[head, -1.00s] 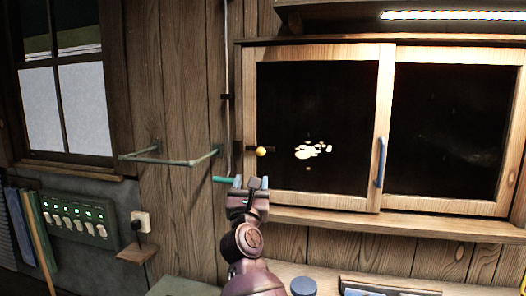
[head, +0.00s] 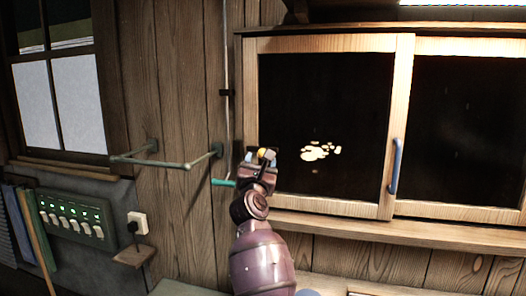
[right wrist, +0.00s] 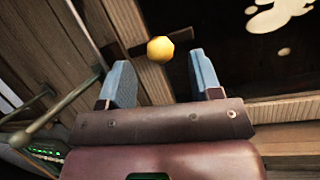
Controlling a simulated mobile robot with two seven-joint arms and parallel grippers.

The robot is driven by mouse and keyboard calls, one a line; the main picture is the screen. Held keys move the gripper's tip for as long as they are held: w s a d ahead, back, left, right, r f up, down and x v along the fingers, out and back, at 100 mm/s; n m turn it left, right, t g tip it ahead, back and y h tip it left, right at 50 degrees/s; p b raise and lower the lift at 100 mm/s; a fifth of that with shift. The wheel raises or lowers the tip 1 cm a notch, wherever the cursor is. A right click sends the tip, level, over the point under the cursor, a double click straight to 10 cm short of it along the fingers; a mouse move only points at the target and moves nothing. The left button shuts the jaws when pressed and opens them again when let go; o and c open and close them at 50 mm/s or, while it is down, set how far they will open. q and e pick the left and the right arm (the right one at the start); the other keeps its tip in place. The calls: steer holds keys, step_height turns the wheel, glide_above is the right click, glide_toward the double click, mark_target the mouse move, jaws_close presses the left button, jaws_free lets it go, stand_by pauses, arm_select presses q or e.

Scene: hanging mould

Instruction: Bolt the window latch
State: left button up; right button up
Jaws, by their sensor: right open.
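The window (head: 325,43) has two dark panes in a light wooden frame. Its latch shows as a yellow round knob (head: 266,153) at the left side of the frame. My right gripper (head: 261,157) is open at the knob, with one blue finger on each side. In the right wrist view the knob appears between the fingertips (right wrist: 160,60), with gaps on both sides. In the head view the gripper hides most of the latch bar. My left gripper is not in view.
A blue handle (head: 394,165) is on the window's middle stile. Left of the gripper are a teal crank handle (head: 223,183) below a vertical rod and a green wall rail (head: 165,163). A switch panel (head: 75,218) and socket (head: 139,222) are at lower left.

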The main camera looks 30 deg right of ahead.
mark_target(260, 151)
steer(key=shift+p+x, duration=0.3)
steer(key=shift+x, duration=2.05)
steer(key=shift+c, duration=0.4)
jaws_close()
